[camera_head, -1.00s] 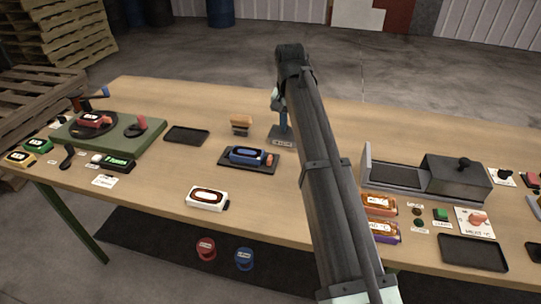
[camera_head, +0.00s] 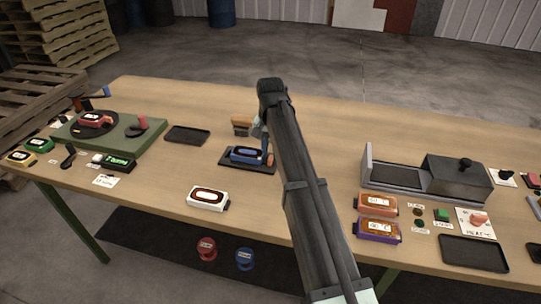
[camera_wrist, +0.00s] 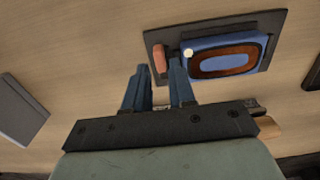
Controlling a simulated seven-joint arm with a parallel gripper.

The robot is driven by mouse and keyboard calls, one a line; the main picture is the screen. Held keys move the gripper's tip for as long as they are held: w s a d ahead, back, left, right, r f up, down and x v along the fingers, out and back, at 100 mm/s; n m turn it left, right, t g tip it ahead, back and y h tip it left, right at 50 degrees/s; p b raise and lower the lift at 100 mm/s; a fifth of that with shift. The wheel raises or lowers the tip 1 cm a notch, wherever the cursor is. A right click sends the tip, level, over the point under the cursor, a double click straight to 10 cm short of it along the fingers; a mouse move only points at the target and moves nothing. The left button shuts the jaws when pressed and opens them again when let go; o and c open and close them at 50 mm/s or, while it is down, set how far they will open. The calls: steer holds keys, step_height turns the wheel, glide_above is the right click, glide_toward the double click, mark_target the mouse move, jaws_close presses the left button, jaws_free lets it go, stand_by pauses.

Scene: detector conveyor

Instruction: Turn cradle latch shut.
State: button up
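The cradle (camera_head: 234,165) is a dark flat tray in the middle of the table holding a blue module (camera_head: 246,154). The module shows its red-brown oval face in the wrist view (camera_wrist: 224,62). Contact cannot be told.
A tan-topped block (camera_head: 241,124) stands behind the cradle. An empty dark tray (camera_head: 187,135) lies to its left. A white module (camera_head: 207,198) lies in front. A grey box fixture (camera_head: 458,178) and orange (camera_head: 378,204) and purple (camera_head: 378,230) modules are at right.

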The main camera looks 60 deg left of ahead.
mark_target(270, 157)
steer(key=shift+f, duration=1.65)
jaws_close()
